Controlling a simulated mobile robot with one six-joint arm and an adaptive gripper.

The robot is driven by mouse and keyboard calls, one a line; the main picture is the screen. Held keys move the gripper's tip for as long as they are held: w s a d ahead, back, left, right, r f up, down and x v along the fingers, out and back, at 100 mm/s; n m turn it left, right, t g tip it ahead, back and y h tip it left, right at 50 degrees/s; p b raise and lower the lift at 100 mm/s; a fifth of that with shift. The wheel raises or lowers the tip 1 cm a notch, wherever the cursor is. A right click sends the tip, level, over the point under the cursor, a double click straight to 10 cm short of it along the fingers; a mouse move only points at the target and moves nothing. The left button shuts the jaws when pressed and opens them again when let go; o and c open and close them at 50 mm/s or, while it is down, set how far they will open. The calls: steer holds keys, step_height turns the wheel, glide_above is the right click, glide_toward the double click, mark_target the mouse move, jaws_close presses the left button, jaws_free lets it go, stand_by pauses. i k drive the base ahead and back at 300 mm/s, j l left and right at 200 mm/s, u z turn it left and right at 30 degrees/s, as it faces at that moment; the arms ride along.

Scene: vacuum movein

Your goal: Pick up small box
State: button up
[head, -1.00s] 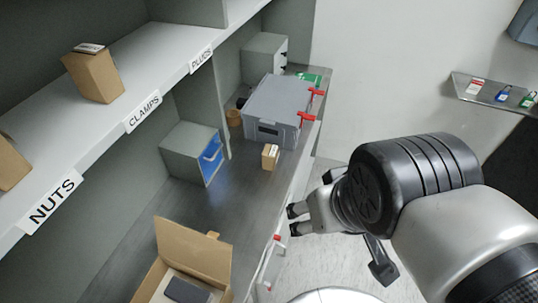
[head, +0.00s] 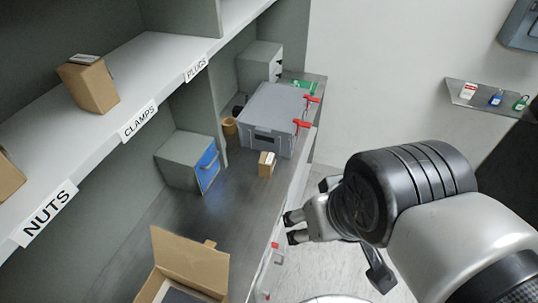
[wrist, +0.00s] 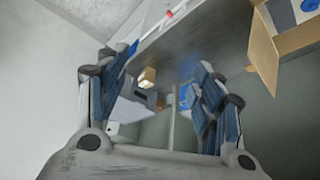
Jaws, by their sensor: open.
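The small box (head: 266,164) is a little tan carton with a white patch, upright on the dark workbench in front of the grey crate. My gripper (head: 292,228) is in front of the bench's edge, to the lower right of the box and apart from it. It is open and empty. In the wrist view the small box (wrist: 147,77) shows between the spread blue-padded fingers of my gripper (wrist: 165,70), farther off. Nothing hides the box in the head view.
A grey lidded crate (head: 270,118) with red handles stands behind the box. A cabinet with a blue drawer (head: 207,168) is to its left. An open cardboard box (head: 190,262) lies nearer on the bench. A shelf (head: 140,85) runs above at left.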

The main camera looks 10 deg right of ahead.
mark_target(267, 163)
steer(key=i+l+u, duration=0.1)
steer(key=i+l, duration=0.45)
steer(key=i+l+u, duration=0.1)
steer(key=i+l, duration=0.4)
steer(key=l, duration=0.25)
steer(key=i+l+u, duration=0.1)
steer(key=u, duration=1.05)
